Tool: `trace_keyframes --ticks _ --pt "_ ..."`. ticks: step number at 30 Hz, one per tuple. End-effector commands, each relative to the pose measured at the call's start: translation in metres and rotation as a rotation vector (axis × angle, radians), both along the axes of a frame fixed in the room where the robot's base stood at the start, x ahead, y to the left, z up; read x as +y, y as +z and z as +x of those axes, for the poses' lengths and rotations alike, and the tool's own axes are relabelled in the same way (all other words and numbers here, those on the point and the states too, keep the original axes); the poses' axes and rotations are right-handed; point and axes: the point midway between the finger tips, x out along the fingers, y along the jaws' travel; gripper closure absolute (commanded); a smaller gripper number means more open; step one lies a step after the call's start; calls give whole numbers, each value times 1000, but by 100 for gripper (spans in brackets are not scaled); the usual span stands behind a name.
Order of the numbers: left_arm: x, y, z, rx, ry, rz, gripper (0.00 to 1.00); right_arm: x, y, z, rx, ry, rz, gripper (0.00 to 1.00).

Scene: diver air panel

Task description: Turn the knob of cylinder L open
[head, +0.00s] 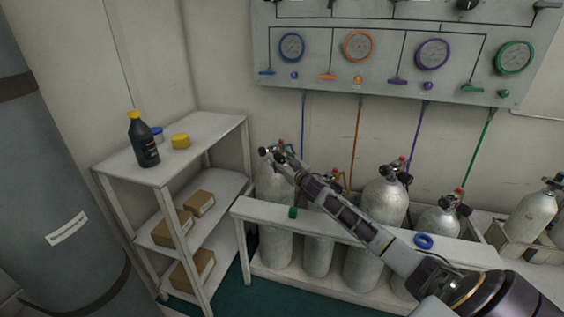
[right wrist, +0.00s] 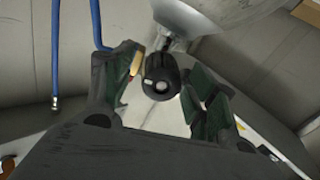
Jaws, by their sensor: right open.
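The leftmost silver cylinder (head: 275,246) in the white rack stands upright below the blue hose; I read no letter on it. My right gripper (head: 273,156) is at its valve and partly hides the top. In the right wrist view, a black round knob (right wrist: 160,77) on a short metal stem sits between the two open fingers of the right gripper (right wrist: 168,74). A gap shows between the knob and the right finger; the left finger is very close, and I cannot tell whether it touches. My left gripper is not in view.
Several more cylinders stand in the rack (head: 335,228) to the right, under my right arm. The gauge panel (head: 395,45) hangs above. A blue hose (right wrist: 96,25) runs beside the left finger. A shelf (head: 205,130) with a dark bottle (head: 143,143) stands at left.

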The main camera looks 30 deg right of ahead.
Motion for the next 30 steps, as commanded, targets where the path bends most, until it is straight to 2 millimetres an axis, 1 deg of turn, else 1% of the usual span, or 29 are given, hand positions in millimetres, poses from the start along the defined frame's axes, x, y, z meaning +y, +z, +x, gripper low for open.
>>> trace_keyframes --ticks 10,21,30 --pt "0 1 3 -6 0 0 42 0 0 1 0 0 0 42" --pt "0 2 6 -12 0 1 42 0 0 1 0 1 0 89" --pt "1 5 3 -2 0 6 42 1 0 1 2 1 -21 89"
